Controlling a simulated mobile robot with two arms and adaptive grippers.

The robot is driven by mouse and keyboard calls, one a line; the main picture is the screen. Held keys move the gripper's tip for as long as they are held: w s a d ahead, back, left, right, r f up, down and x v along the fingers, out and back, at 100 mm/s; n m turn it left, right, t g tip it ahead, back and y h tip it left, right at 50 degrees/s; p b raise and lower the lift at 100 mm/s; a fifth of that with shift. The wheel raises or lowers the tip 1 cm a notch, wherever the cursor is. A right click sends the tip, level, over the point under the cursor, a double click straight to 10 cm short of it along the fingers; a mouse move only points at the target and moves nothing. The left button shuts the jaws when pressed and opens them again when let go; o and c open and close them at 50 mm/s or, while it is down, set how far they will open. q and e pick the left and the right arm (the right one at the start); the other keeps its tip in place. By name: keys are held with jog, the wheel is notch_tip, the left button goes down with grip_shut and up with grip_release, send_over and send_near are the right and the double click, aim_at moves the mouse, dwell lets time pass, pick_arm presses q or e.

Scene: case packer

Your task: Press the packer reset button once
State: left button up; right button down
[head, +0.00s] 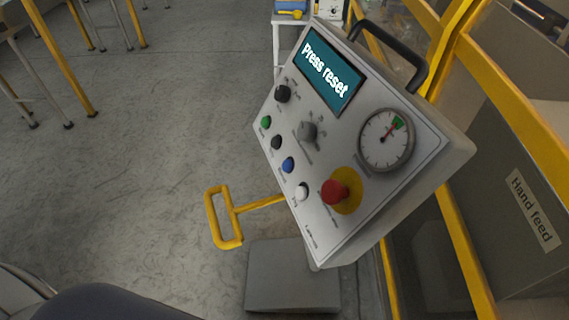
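The packer's control panel (352,225) stands tilted in the middle of the head view. Its screen (329,71) reads "Press reset". A column of small buttons runs down its left side: green (265,122), black (276,142), blue (288,165) and white (302,191). Their labels are too small to read, so I cannot tell by text which is the reset button. A red mushroom button (334,192) sits on a yellow disc at the lower right. Neither of my grippers is in view.
The panel also carries a black knob (283,93), a grey selector (307,132), a dial gauge (386,140) and a black handle (398,52). A yellow frame (467,260) and a "Hand feed" box (520,180) stand right.

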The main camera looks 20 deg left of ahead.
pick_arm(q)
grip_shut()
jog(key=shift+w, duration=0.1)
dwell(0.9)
